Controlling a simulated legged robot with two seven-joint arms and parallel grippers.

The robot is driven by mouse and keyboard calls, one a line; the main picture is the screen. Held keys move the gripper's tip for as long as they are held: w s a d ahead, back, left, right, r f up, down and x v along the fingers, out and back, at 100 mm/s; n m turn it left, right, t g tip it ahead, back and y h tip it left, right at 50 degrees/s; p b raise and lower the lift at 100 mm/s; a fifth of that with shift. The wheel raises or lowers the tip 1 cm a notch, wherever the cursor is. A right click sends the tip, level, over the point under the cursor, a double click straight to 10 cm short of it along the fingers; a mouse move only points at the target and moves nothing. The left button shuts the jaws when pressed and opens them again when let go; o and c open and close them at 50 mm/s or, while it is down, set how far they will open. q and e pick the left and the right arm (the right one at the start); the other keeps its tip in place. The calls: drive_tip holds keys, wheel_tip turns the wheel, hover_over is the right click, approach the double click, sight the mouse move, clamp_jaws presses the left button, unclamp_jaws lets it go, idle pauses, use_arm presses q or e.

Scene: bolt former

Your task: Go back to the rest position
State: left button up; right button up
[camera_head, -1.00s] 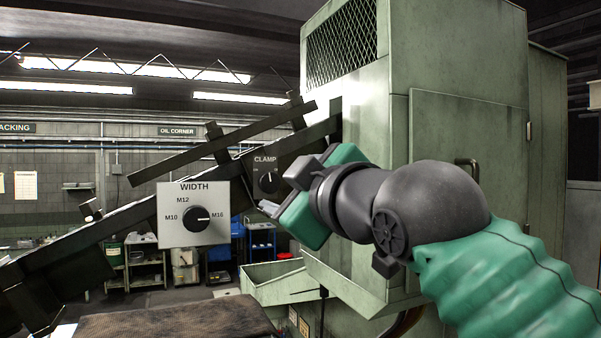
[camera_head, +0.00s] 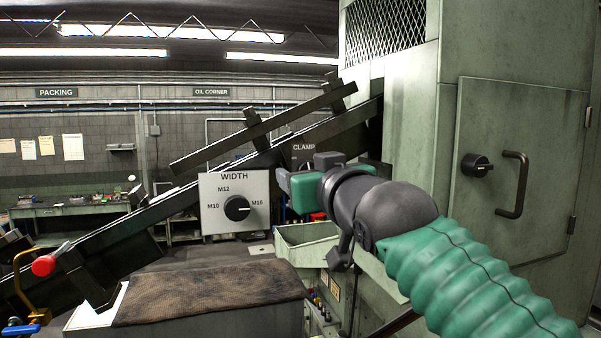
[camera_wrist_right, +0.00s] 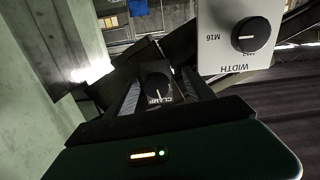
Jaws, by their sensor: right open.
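My right gripper (camera_head: 283,181) reaches in from the right in the head view, its dark wrist and green sleeve behind it. Its jaws are open and empty. It is in front of the dark CLAMP panel (camera_head: 304,148) and hides most of that panel. In the right wrist view the CLAMP knob (camera_wrist_right: 158,88) shows between the two fingers (camera_wrist_right: 162,95), apparently beyond them. The WIDTH panel (camera_head: 216,215) is left of the gripper, and its black knob (camera_head: 237,208) points to M16. My left gripper is not in view.
A green machine cabinet (camera_head: 408,115) with a handled door (camera_head: 525,150) stands on the right. A sloping dark rail (camera_head: 345,120) crosses behind the panels. A brown mat (camera_head: 210,291) lies below. A red-knobbed lever (camera_head: 44,265) and brass pipe (camera_head: 20,275) are at lower left.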

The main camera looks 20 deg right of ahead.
drive_tip(key=shift+s+d+m, duration=0.15)
drive_tip(key=shift+s+m, duration=0.1)
drive_tip(key=shift+m, duration=0.35)
drive_tip(key=shift+d, duration=0.2)
drive_tip(key=c, duration=0.5)
drive_tip(key=shift+w+a, duration=0.1)
drive_tip(key=shift+a, duration=0.1)
drive_tip(key=c, duration=0.7)
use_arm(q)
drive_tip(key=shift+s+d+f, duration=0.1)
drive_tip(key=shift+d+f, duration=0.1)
use_arm(e)
drive_tip(key=shift+d, duration=0.1)
clamp_jaws()
